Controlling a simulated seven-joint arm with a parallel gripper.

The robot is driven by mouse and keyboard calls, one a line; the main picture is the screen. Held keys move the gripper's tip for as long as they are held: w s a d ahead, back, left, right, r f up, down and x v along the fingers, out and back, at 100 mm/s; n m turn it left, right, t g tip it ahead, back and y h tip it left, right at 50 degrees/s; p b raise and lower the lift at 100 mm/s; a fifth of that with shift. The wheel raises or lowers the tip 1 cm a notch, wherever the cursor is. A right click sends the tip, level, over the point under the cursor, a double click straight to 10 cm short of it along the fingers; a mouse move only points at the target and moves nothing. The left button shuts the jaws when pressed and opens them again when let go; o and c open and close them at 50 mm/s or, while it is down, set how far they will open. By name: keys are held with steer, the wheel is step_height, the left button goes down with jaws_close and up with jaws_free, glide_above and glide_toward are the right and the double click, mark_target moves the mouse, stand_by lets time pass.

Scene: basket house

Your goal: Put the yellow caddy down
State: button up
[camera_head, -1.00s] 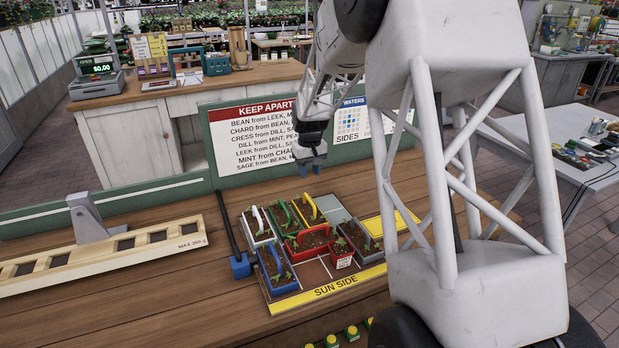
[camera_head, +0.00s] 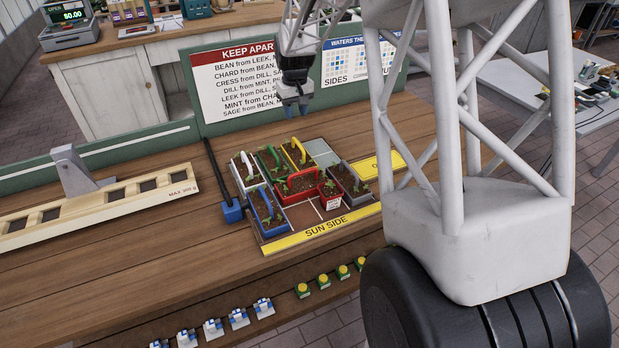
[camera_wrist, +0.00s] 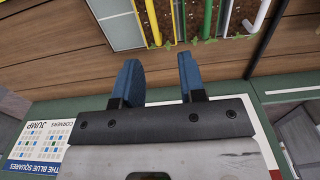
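The yellow caddy (camera_head: 291,163), a planter with a yellow handle, stands in the back row of the tray (camera_head: 324,229), right of the green-handled one. In the wrist view its yellow handle (camera_wrist: 207,18) shows at the top edge, beyond the fingertips. My gripper (camera_head: 293,110) is above and behind the tray, near the lower edge of the signboard. In the wrist view the two blue fingers (camera_wrist: 158,72) are apart with nothing between them. The gripper is clear of the caddy.
White (camera_head: 245,181), green (camera_head: 266,162), red (camera_head: 301,187), blue (camera_head: 266,215) and grey (camera_head: 347,177) caddies and a small red pot (camera_head: 331,203) share the tray. A balance beam (camera_head: 100,214) lies left. The signboard (camera_head: 250,78) stands behind. The front wood is clear.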

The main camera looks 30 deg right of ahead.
steer(key=s+a+r, duration=0.7)
steer(key=s+r, duration=0.1)
steer(key=s, duration=0.4)
steer(key=s+a+r, duration=0.1)
steer(key=s+a, duration=0.2)
steer(key=s, duration=0.7)
steer(key=s+a+t, duration=0.1)
steer(key=s+a, duration=0.1)
steer(key=s, duration=0.9)
steer(key=s+a+r+t, duration=0.1)
steer(key=s+a, duration=0.2)
steer(key=s, duration=0.7)
steer(key=shift+s+a+r, duration=0.2)
steer(key=shift+a+r, duration=0.1)
steer(key=shift+a, duration=0.05)
